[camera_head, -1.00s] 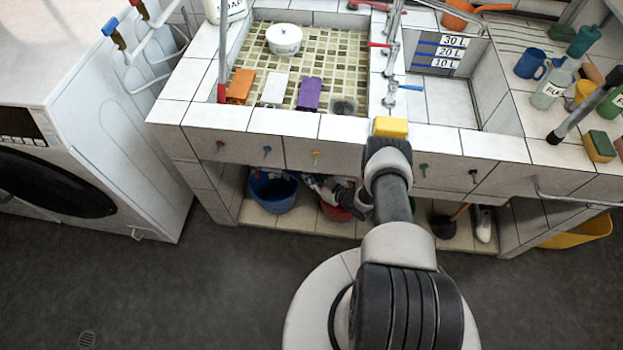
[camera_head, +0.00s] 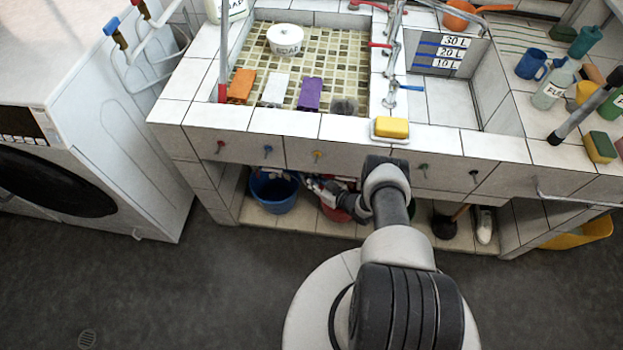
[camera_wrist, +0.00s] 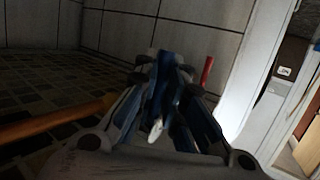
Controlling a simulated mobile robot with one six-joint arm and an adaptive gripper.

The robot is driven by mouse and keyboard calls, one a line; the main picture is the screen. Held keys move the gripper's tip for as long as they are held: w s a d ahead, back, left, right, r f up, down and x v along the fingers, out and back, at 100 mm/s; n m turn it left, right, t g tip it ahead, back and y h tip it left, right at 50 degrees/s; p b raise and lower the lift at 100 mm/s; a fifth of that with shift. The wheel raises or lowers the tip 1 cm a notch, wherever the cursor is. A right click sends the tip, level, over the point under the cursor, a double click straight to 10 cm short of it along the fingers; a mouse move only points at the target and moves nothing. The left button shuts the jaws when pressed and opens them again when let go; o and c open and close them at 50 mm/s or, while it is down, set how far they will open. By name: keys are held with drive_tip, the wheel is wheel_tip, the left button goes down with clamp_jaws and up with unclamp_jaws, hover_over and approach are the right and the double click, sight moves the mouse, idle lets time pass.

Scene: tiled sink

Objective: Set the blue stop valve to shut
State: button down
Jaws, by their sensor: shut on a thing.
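In the wrist view, a blue handle (camera_wrist: 163,72), which I take to be the blue stop valve, stands between my fingertips. My gripper (camera_wrist: 168,88) is closed around it. The fingers hide much of the handle, and its exact angle cannot be told. A small white part (camera_wrist: 156,130) shows between the fingers, below the blue. In the head view my gripper (camera_head: 312,182) is inside the dark open shelf under the sink, right of the blue bucket; the handle cannot be made out there.
A red upright handle (camera_wrist: 207,72) stands just right of my fingers. An orange-brown rod (camera_wrist: 52,121) lies at left. A blue bucket (camera_head: 273,195) and a red vessel (camera_head: 335,211) flank my gripper under the tiled front edge (camera_head: 290,122). A plunger (camera_head: 446,226) stands farther right.

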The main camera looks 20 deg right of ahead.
drive_tip(key=shift+a, duration=0.1)
drive_tip(key=c, duration=1.7)
unclamp_jaws()
drive_tip(key=shift+o, duration=0.2)
drive_tip(key=v, duration=1.2)
drive_tip(key=shift+f, duration=0.1)
